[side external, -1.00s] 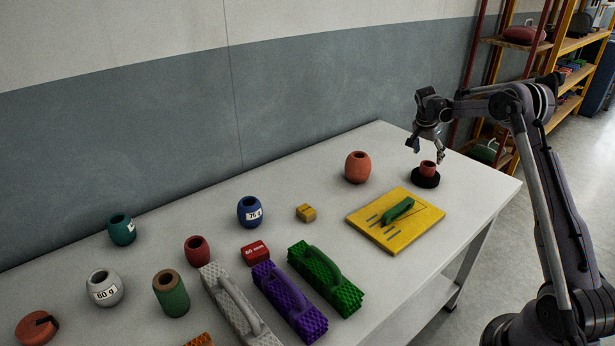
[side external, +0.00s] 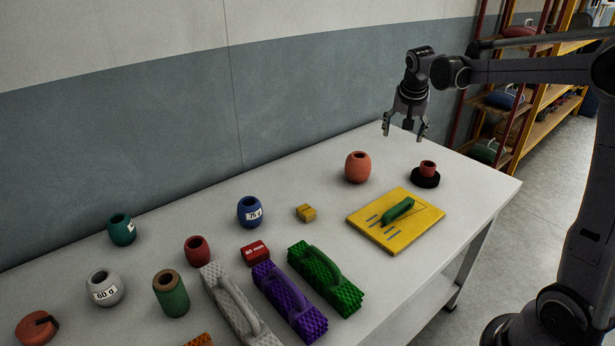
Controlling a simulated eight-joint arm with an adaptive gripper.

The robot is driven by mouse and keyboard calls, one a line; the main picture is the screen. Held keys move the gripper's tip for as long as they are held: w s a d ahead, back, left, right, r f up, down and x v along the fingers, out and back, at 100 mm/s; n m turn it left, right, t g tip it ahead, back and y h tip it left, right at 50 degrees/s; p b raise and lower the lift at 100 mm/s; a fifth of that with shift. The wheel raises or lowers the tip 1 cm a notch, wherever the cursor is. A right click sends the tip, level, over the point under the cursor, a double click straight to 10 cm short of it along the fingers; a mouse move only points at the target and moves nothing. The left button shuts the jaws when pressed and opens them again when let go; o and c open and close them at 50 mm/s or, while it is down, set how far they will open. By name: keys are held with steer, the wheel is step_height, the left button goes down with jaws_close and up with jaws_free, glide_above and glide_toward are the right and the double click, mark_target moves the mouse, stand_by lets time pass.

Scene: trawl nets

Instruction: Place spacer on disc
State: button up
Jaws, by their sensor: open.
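A small red spacer (side external: 428,168), a short hollow cylinder, stands upright on a black disc (side external: 425,181) near the right end of the table. Its underside is hidden, so I cannot tell whether it is exactly centred. My gripper (side external: 404,133) is open and empty. It hangs fingers down in the air, above and to the left of the spacer and disc, apart from both.
An orange-red float (side external: 357,168) stands left of the disc. A yellow board (side external: 396,221) with a green netting needle (side external: 398,211) lies in front. Several floats, a purple brush (side external: 289,302) and a green brush (side external: 325,278) fill the left and front. The table (side external: 300,178) is clear behind.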

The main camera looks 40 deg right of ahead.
steer(key=s+a+f+n+t+y, duration=0.1)
steer(key=s+a+n+t+y, duration=0.1)
steer(key=s+a+n, duration=0.3)
steer(key=s+a+f+n+t+y, duration=0.1)
steer(key=s+a+n, duration=0.5)
steer(key=s+a, duration=0.7)
steer(key=a+f+t, duration=0.1)
steer(key=a, duration=0.5)
steer(key=shift+f+n+y, duration=0.3)
steer(key=shift+y, duration=0.1)
